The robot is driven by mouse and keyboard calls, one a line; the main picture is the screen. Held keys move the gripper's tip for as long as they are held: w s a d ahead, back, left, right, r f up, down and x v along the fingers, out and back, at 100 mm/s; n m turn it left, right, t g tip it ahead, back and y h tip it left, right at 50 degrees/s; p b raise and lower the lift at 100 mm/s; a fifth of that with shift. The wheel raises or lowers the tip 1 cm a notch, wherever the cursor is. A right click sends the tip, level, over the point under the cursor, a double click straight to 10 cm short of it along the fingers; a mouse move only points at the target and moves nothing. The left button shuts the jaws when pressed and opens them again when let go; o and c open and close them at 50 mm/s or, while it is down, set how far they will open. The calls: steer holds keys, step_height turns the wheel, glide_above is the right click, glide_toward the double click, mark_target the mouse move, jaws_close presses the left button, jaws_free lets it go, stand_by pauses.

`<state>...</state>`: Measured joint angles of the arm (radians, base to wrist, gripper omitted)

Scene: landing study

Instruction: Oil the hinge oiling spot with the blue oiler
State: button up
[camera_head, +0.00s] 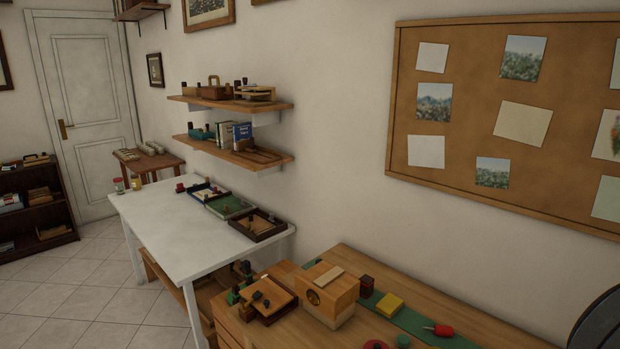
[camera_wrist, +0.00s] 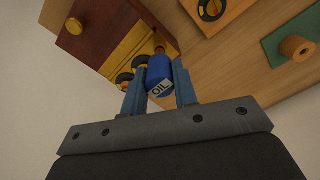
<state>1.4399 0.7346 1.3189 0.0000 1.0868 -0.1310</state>
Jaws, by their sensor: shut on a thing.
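My gripper (camera_wrist: 158,88) is shut on the blue oiler (camera_wrist: 160,74) in the wrist view. Black rings with yellow centres (camera_wrist: 124,77) lie by the strip, close to the oiler and left finger. I cannot tell whether the oiler touches them, or which mark is the hinge oiling spot. My gripper and the blue oiler do not show in the head view.
A yellow block (camera_head: 389,304) and a red item (camera_head: 440,329) lie nearby. A white table (camera_head: 170,225) holds trays.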

stand_by(0.8)
steer(key=shift+r, duration=0.8)
steer(key=shift+f, duration=0.75)
stand_by(1.6)
steer(key=shift+r, duration=0.85)
steer(key=shift+r, duration=0.15)
steer(key=shift+r, duration=1.15)
steer(key=shift+w, duration=0.1)
